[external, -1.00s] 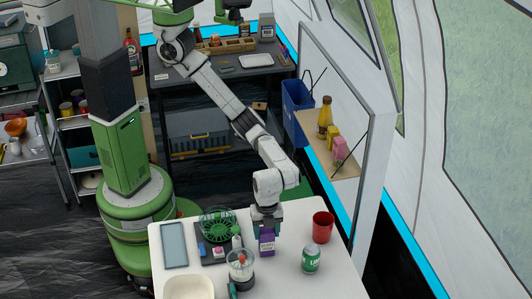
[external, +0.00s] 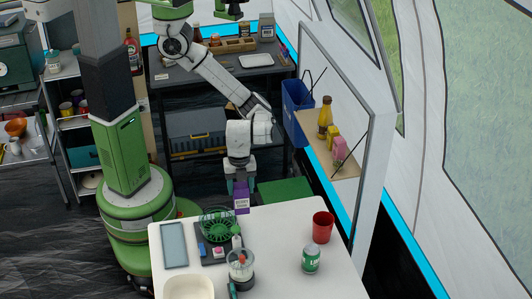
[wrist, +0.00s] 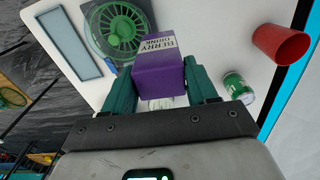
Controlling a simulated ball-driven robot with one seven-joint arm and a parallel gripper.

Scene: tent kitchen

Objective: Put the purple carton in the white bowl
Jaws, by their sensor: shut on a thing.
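The purple carton (external: 241,201), with a white label, is held between the fingers of my gripper (external: 240,186), above the far edge of the white table. In the wrist view the carton (wrist: 158,72) shows "BERRY DRINK" on its white part, and the two green fingers of my gripper (wrist: 162,90) press on its sides. A whitish bowl-like container (external: 190,288) stands at the table's near left corner, partly cut off by the frame's bottom edge. It lies to the left of and nearer the camera than my gripper.
On the white table (external: 285,270) are a green basket (external: 217,226) on a dark tray, a clear blender-like jar (external: 240,268), a green can (external: 311,259), a red cup (external: 322,227) and a blue-grey tray (external: 174,245). The right middle is clear.

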